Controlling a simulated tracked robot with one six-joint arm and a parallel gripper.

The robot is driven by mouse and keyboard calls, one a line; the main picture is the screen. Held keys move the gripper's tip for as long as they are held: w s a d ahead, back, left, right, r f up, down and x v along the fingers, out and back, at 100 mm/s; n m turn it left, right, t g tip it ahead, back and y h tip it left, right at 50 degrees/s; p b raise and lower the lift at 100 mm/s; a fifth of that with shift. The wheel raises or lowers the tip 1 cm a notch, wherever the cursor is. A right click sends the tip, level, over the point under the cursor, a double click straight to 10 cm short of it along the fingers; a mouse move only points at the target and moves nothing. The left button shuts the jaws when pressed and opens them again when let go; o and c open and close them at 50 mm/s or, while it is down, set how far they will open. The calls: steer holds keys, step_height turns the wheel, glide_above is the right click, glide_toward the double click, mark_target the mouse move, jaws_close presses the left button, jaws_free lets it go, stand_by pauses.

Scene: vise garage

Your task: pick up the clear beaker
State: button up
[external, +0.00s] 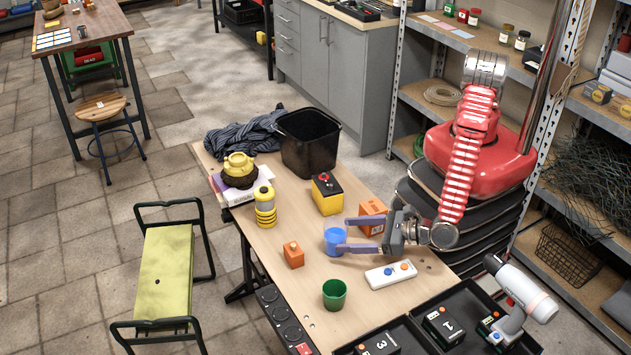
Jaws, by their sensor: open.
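A small blue cup-like beaker (333,241) stands on the wooden workbench (300,195). It looks partly see-through, and no colourless beaker shows apart from it. My gripper (343,235) reaches in from the right, low over the bench, with its two purple fingers spread apart. A green cup (334,294) stands apart, nearer the front of the bench.
A black bin (308,142) is at the back; black trays (455,300) are at front right.

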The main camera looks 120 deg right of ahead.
mark_target(339, 235)
steer(key=shift+x, duration=1.85)
steer(key=shift+f, duration=0.1)
steer(key=shift+x, duration=2.55)
steer(key=shift+f, duration=0.1)
steer(key=shift+c, duration=0.5)
steer(key=c, duration=1.2)
